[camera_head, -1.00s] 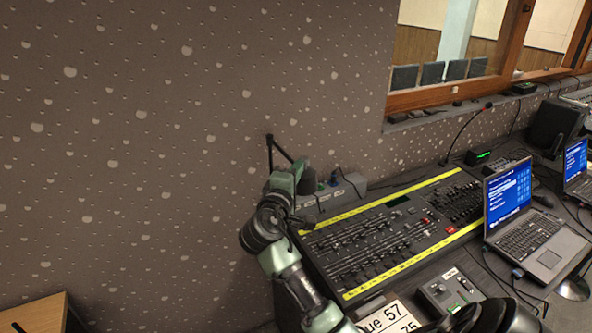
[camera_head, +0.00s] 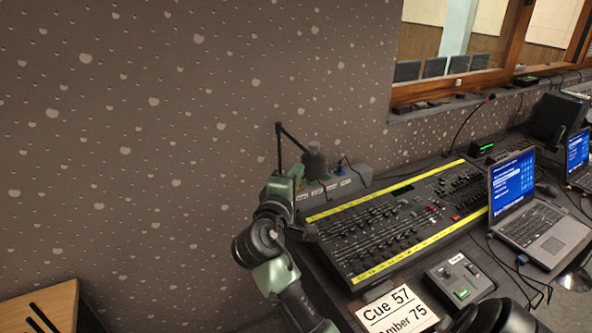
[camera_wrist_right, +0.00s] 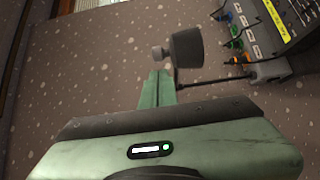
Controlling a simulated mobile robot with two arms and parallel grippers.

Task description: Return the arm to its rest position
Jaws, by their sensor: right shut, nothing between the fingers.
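My right arm rises from the bottom of the head view, left of the lighting console (camera_head: 395,222). Its green gripper (camera_head: 297,172) points up beside a dark desk lamp head (camera_head: 315,160). In the right wrist view the two green fingers (camera_wrist_right: 157,88) are together with nothing between them. The lamp head (camera_wrist_right: 187,47) shows just beyond the fingertips there. The gripper is near the console's back left corner and holds nothing. Whether it touches the lamp is unclear. My left gripper is not in view.
A connector box (camera_head: 350,181) with cables stands behind the console. A cue card (camera_head: 392,311) and small switch box (camera_head: 460,280) lie in front. A laptop (camera_head: 525,215) stands at right. A wooden surface (camera_head: 40,308) is at lower left. The speckled wall (camera_head: 150,150) is behind.

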